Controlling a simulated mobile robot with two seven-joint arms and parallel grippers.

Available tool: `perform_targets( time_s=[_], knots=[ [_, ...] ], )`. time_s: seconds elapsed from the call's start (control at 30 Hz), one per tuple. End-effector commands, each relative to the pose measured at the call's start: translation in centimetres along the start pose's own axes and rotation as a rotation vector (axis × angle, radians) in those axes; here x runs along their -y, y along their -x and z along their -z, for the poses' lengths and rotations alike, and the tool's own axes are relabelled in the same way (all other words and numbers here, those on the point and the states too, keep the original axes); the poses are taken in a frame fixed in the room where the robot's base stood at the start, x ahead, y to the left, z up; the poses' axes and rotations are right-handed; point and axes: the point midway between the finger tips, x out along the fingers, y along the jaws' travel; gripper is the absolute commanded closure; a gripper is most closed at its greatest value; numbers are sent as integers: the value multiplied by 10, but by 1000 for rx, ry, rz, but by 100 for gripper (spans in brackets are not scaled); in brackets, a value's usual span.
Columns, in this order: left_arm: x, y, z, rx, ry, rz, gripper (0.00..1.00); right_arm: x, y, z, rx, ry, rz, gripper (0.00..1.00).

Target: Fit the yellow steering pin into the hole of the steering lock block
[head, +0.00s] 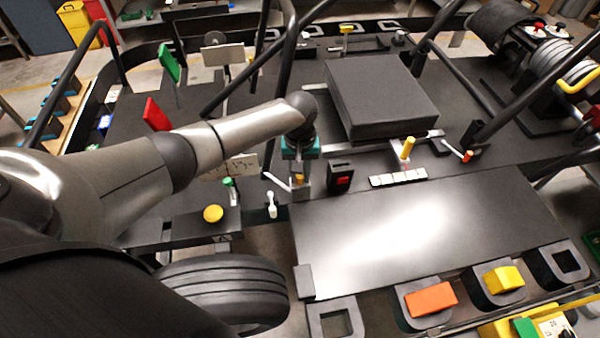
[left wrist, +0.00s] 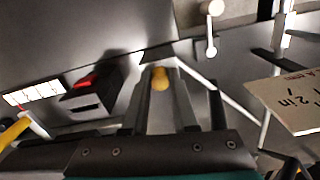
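My left gripper (head: 299,184) points down over the kart's middle, left of the black block with a red switch. A small yellow piece, which looks like the steering pin (head: 299,178), shows between its fingertips. In the left wrist view the pin's rounded yellow head (left wrist: 160,77) sits between the finger ends, with no clear gap on either side; the fingers look shut on it. The pin's lower part is hidden. I cannot pick out the steering lock block or its hole for certain. My right gripper is not in view.
The black red-switch block (head: 341,178) stands close right of my gripper. A yellow-handled lever (head: 408,148) stands farther right by a marked white strip (head: 398,178). A large black box (head: 380,97) lies behind. A white-knobbed lever (head: 271,205) and a yellow button (head: 213,213) are nearby.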

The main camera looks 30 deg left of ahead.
Motion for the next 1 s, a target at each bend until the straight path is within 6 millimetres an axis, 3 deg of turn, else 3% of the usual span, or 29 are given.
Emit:
perform_targets(
  time_s=[0.03,0.3,0.63,0.77,1.0],
  knots=[
    [0,-1,-1,2,0,2,67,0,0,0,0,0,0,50],
    [0,-1,-1,1,0,1,39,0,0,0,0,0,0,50],
    [0,5,0,0,0,-1,39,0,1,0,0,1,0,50],
    [-1,21,0,-1,-1,-2,39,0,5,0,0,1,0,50],
    [0,77,0,-2,-1,-2,39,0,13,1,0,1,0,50]
  ],
)
